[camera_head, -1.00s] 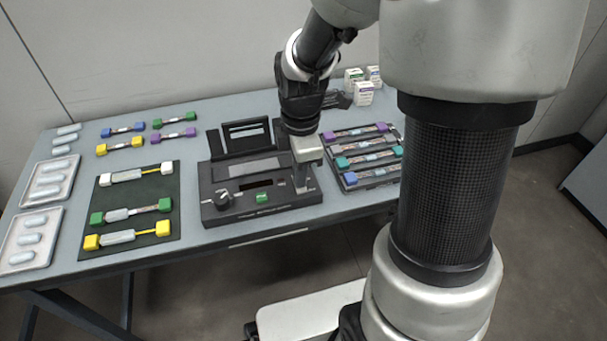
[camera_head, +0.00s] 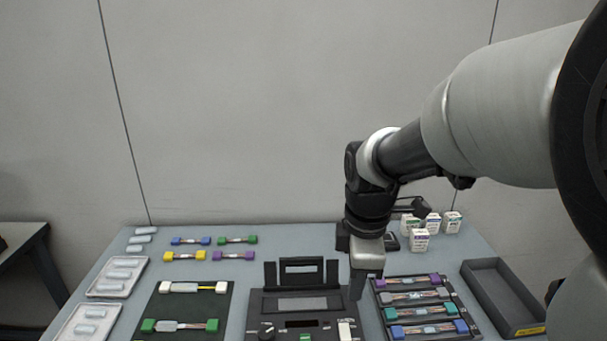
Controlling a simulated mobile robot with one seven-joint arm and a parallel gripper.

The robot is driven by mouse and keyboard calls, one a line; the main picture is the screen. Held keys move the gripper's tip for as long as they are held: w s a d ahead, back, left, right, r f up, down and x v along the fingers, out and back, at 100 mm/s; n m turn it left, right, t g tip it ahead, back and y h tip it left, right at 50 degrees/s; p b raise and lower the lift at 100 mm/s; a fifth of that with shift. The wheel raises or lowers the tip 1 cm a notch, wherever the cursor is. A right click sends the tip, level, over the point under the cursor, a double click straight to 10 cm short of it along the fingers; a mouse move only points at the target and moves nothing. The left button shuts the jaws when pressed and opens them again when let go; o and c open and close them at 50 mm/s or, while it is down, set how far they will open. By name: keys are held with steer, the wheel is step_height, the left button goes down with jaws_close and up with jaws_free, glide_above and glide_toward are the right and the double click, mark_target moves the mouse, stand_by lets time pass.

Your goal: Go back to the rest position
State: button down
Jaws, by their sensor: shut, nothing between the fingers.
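My gripper (camera_head: 357,286) points down over the right side of the black splicing machine (camera_head: 256,317), at the gap between it and the dark rack (camera_head: 375,307). Its fingers are shut with nothing between them. The machine's lid stands raised at the back, and its lower front is cut off by the picture's edge. My arm reaches in from the right.
The rack holds several coloured-end fibre pieces. A dark mat (camera_head: 222,302) with fibre pieces lies left of the machine. Pale trays (camera_head: 90,291) stand far left, small white boxes (camera_head: 420,240) at the back, and an empty dark bin (camera_head: 468,268) at the right.

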steer(key=s+d+r+m+t, duration=0.1)
steer(key=s+r+m+t, duration=0.1)
steer(key=s+r+m, duration=0.35)
steer(key=s+d+r+m+t, duration=0.1)
steer(key=s+r+m+t, duration=0.2)
steer(key=s+m, duration=0.55)
step_height(320, 180, up, 16)
steer(key=w+m+p, duration=0.2)
steer(key=p, duration=1.4)
steer(key=shift+w+r+m, duration=0.15)
steer(key=shift+w+m, duration=0.05)
steer(key=shift+m, duration=0.1)
